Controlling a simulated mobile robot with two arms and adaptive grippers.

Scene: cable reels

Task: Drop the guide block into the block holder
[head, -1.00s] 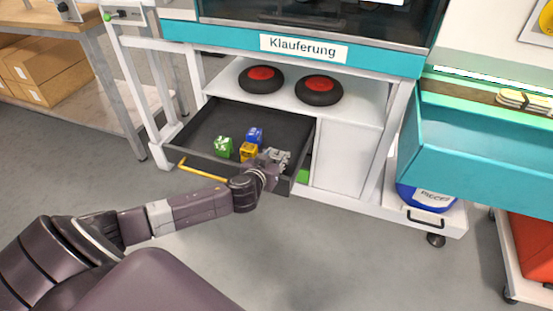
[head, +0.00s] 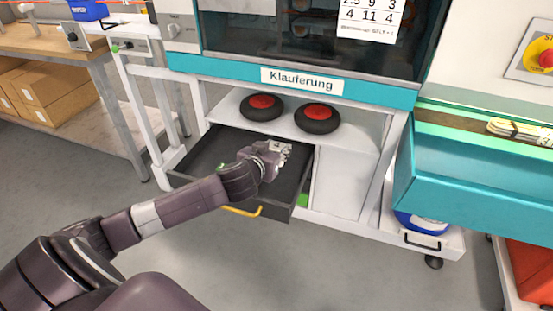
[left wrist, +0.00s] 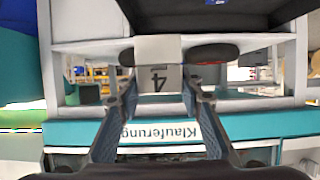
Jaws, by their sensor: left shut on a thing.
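My left gripper (head: 280,150) is over the open dark drawer (head: 209,153) below the teal machine front. In the left wrist view, its two fingers (left wrist: 162,98) are shut on a pale block marked 4 (left wrist: 158,65), which I take as the guide block. In the head view the block is small and hard to tell from the fingertips. A bit of a green block (head: 222,168) shows beside my forearm in the drawer; the arm hides most of the drawer's contents. I cannot make out a block holder. My right gripper is not in view.
Two black discs with red centres, left (head: 262,107) and right (head: 317,118), lie on the white shelf above the drawer. The yellow drawer handle (head: 242,210) sticks out in front. A teal bin (head: 480,180) juts out at the right. Grey floor is free in front.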

